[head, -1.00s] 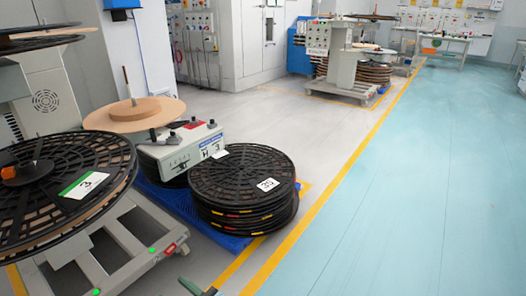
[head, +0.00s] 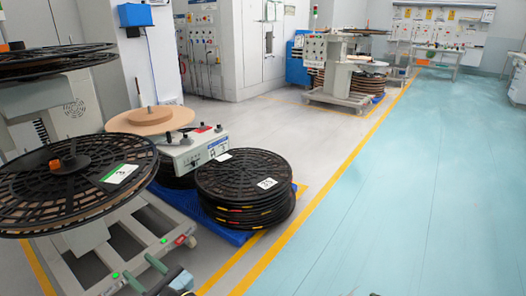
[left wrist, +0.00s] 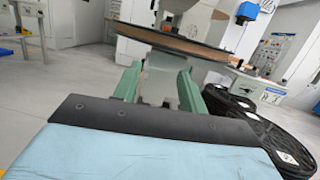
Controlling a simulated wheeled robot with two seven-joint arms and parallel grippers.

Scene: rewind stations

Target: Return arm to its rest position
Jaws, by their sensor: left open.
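My left gripper (head: 140,267) shows at the bottom left of the head view, with two green fingers spread apart and nothing between them. It is beside the front of the grey rewind stand (head: 150,240), near its foot with green lights. In the left wrist view the open fingers (left wrist: 158,85) point toward the edge of a large reel (left wrist: 185,45), which is apart from them. My left forearm is wrapped in light blue. My right gripper does not show.
A black slotted reel (head: 75,180) lies flat on the stand. Stacked black reels (head: 243,180) sit on a blue pallet (head: 232,236) beside a control box (head: 190,148). Another station (head: 335,75) stands farther back. The blue floor (head: 400,200) at right is clear.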

